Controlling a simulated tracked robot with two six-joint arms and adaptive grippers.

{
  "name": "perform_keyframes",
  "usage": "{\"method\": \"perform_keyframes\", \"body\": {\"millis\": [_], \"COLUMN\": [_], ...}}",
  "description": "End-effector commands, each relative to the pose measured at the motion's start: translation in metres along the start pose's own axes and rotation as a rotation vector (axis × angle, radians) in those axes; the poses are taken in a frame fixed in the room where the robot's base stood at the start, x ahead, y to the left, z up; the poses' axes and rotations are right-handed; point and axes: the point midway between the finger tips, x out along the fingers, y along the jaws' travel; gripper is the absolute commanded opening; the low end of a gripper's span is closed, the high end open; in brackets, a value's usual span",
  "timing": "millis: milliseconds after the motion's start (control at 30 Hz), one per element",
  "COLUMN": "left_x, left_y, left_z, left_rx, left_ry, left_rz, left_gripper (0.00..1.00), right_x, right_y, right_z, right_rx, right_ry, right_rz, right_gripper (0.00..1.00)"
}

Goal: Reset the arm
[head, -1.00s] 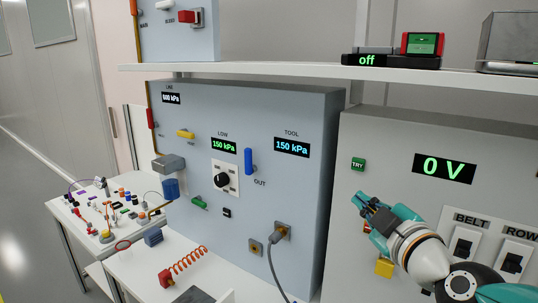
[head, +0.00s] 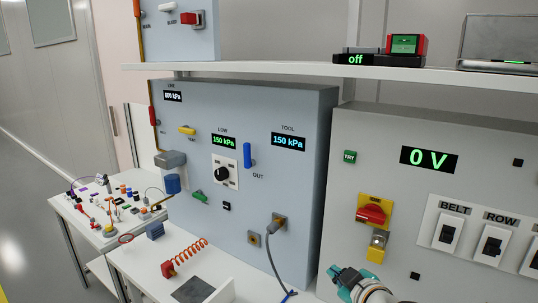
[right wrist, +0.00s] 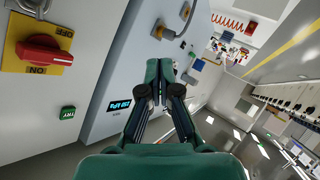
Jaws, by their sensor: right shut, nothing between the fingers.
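My right gripper (head: 345,272) is low in the head view, in front of the bottom left part of the grey electrical cabinet (head: 390,130). It is shut and empty, and only its tip and part of the wrist show. In the right wrist view its fingers (right wrist: 158,92) are together with nothing between them. It touches nothing that I can see. My left gripper is in neither view.
A red rotary switch (head: 372,214) on a yellow plate sits above the gripper. The pressure cabinet (head: 290,190) stands to the left, with a grey cable (head: 271,262) plugged into its front. A white bench (head: 140,258) holds an orange coiled hose (head: 190,250).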

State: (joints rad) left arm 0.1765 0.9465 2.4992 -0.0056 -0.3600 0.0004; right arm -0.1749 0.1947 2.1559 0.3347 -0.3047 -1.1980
Motion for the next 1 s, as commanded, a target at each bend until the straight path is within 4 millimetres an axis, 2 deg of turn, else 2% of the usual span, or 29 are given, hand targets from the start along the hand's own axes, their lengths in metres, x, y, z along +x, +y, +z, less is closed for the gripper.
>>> {"method": "perform_keyframes", "body": {"millis": [33, 100, 233, 367, 400, 500, 600, 733, 833, 1000], "left_x": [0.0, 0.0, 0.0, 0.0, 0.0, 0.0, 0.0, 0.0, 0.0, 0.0], "left_y": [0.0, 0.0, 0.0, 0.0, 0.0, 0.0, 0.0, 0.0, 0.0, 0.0], "left_z": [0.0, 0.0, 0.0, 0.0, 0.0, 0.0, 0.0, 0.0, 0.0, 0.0], "left_rx": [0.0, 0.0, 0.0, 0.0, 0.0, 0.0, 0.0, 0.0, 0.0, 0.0], "left_ry": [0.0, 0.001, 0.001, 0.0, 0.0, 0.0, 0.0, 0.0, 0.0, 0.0], "left_rz": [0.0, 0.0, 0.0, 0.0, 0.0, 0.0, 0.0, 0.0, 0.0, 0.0], "left_gripper": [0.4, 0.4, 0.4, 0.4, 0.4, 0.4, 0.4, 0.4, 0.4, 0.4], "right_x": [0.012, 0.025, 0.037, 0.028, 0.021, -0.001, -0.026, -0.052, -0.063, -0.066], "right_y": [-0.019, -0.046, -0.105, -0.169, -0.188, -0.234, -0.272, -0.303, -0.312, -0.315], "right_z": [0.027, 0.067, 0.147, 0.224, 0.245, 0.291, 0.322, 0.344, 0.353, 0.355], "right_rx": [0.046, 0.132, 0.323, 0.529, 0.593, 0.747, 0.877, 0.993, 1.039, 1.053], "right_ry": [-0.054, -0.135, -0.31, -0.505, -0.567, -0.717, -0.848, -0.968, -1.012, -1.025], "right_rz": [-0.041, -0.095, -0.191, -0.271, -0.291, -0.328, -0.35, -0.361, -0.361, -0.359], "right_gripper": [0.0, 0.0, 0.0, 0.0, 0.0, 0.0, 0.0, 0.0, 0.0, 0.0]}}
